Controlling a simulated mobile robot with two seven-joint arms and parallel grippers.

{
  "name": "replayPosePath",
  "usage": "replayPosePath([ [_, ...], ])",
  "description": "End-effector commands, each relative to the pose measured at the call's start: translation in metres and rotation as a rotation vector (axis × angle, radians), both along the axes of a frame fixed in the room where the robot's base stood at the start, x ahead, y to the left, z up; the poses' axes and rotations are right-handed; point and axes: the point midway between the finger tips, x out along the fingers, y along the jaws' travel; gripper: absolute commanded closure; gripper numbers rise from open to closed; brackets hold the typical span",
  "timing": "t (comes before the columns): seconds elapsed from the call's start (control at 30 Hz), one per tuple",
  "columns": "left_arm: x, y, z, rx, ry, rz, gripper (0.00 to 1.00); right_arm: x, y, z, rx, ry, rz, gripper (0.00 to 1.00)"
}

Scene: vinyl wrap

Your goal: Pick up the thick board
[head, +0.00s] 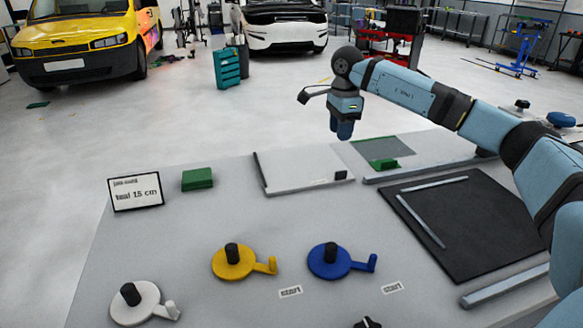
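Which thing is the thick board is not certain. A flat pale grey board (295,172) with a dark left edge and a small black block (341,175) at its right corner lies near the far side of the table. My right gripper (343,131) points down above the table's far edge, behind and to the right of the pale board and apart from it. It seems to hold nothing, and its finger gap is too small to judge. My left gripper is not in view.
A metal rail (425,168) lies behind the mat.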

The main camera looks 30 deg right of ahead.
Motion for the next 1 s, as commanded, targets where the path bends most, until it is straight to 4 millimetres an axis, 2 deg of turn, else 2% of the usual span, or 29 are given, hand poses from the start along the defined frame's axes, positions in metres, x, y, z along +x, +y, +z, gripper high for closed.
replayPosePath([
  [0.1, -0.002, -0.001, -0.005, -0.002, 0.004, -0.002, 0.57, -0.002, -0.007, -0.012, -0.021, 0.008, -0.003, 0.63],
  [0.4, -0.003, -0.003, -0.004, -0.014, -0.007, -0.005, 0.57, -0.002, -0.006, -0.068, -0.017, 0.005, -0.003, 0.63],
  [0.73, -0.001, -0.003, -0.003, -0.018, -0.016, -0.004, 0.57, -0.002, -0.006, -0.092, -0.016, 0.005, -0.003, 0.63],
  [1.0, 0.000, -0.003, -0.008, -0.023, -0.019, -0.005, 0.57, -0.003, -0.006, -0.130, -0.016, 0.005, -0.003, 0.63],
])
